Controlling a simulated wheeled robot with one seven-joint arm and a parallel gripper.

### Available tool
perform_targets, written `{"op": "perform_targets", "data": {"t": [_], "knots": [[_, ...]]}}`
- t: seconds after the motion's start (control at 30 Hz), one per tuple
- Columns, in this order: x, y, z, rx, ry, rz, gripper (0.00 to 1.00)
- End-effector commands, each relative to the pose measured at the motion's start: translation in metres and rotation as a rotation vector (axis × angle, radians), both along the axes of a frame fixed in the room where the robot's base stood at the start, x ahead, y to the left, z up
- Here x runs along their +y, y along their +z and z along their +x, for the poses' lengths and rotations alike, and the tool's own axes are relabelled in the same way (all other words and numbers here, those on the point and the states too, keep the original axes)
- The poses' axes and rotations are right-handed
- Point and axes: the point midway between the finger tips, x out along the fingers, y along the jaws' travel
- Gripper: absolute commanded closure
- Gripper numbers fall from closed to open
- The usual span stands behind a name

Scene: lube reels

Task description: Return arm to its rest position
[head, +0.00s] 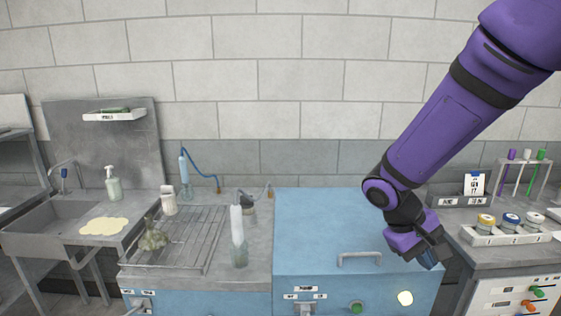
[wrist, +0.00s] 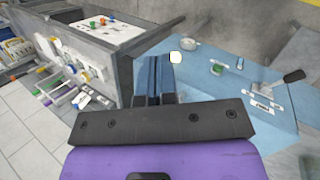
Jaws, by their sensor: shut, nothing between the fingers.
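My gripper (head: 432,262) hangs at the end of my purple arm, which reaches in from the upper right in the head view. It points down near the right front corner of the blue cabinet (head: 318,228). Its height over the cabinet is hard to tell. In the wrist view its two blue fingers (wrist: 158,80) lie together with nothing between them, and the blue cabinet (wrist: 238,85) shows to their right.
To the right, a tray (head: 500,238) holds coloured-cap jars near a tube rack (head: 524,180). A bottle (head: 238,235) and wire rack (head: 190,240) stand left.

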Motion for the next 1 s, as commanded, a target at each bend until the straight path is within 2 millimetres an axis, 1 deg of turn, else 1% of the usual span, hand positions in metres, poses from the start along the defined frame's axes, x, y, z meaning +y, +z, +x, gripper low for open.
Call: {"op": "perform_targets", "data": {"t": [0.03,0.1,0.5,0.7,1.0], "knots": [[-0.003,0.010,-0.004,-0.021,-0.014,0.031,1.00],[-0.006,0.021,-0.010,-0.045,-0.032,0.072,1.00],[-0.018,0.082,-0.050,-0.213,-0.108,0.290,1.00],[-0.022,0.110,-0.073,-0.312,-0.130,0.382,1.00],[-0.023,0.145,-0.110,-0.477,-0.142,0.498,1.00]]}}
